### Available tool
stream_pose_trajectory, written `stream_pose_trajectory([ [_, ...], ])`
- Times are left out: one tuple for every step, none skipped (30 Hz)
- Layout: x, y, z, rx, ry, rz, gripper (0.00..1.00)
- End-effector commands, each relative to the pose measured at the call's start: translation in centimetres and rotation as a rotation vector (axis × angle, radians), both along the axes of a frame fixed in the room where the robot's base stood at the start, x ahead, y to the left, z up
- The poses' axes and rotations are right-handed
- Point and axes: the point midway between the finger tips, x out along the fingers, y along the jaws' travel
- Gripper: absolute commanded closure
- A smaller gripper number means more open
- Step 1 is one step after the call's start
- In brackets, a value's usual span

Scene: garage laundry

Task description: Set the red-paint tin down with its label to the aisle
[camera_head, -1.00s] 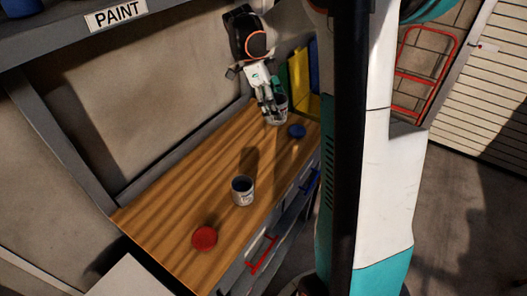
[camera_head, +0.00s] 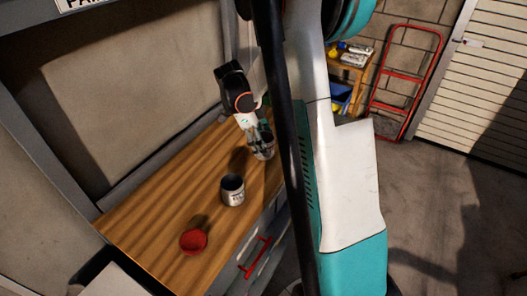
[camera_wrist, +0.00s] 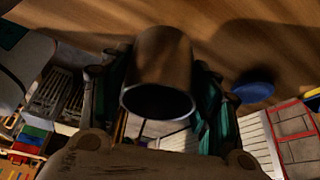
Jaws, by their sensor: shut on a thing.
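My gripper (camera_head: 258,144) is shut on a grey metal tin (camera_wrist: 160,60), low over the wooden bench (camera_head: 165,205). In the wrist view the tin sits between the fingers with its dark mouth toward the camera; no label or paint colour shows on it. In the head view my fingers hide most of it, and I cannot tell whether it touches the bench. A second grey tin (camera_head: 233,191) stands upright on the bench, open and dark inside, with markings on its front. A red disc, perhaps a lid, (camera_head: 193,241) lies nearer the bench's near end.
A blue disc (camera_wrist: 254,84) lies on the bench beside the held tin in the wrist view. Drawers with a red handle (camera_head: 255,257) line the bench's front. A red metal frame (camera_head: 403,80) leans at the back wall. The floor (camera_head: 430,215) at right is clear.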

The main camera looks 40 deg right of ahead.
Motion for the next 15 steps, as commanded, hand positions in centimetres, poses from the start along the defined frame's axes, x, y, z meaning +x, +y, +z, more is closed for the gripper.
stream_pose_trajectory([
  [0.0, 0.0, -1.0, 0.0, 0.0, 0.0, 0.76],
  [0.0, 0.0, -1.5, 0.0, 0.0, 0.0, 0.76],
  [0.0, 0.0, -2.1, 0.0, 0.0, 0.0, 0.76],
  [0.0, 0.0, -2.5, 0.0, 0.0, 0.0, 0.76],
  [0.0, 0.0, -2.9, 0.0, 0.0, 0.0, 0.76],
  [0.0, 0.0, -3.2, 0.0, 0.0, 0.0, 0.76],
  [0.0, 0.0, -3.3, 0.0, 0.0, 0.0, 0.76],
  [0.0, 0.0, -3.3, 0.0, 0.0, 0.0, 0.76],
  [0.0, 0.0, -3.3, 0.0, 0.0, 0.0, 0.76],
  [0.0, 0.0, -3.2, 0.0, 0.0, 0.0, 0.76],
  [0.0, 0.0, -3.2, 0.0, 0.0, 0.0, 0.76],
  [0.0, 0.0, -3.2, 0.0, 0.0, 0.0, 0.76],
  [0.0, 0.0, -3.2, 0.0, 0.0, 0.0, 0.76],
  [0.0, 0.0, -3.2, 0.0, 0.0, 0.0, 0.76],
  [0.0, 0.0, -3.3, 0.0, 0.0, 0.0, 0.76],
])
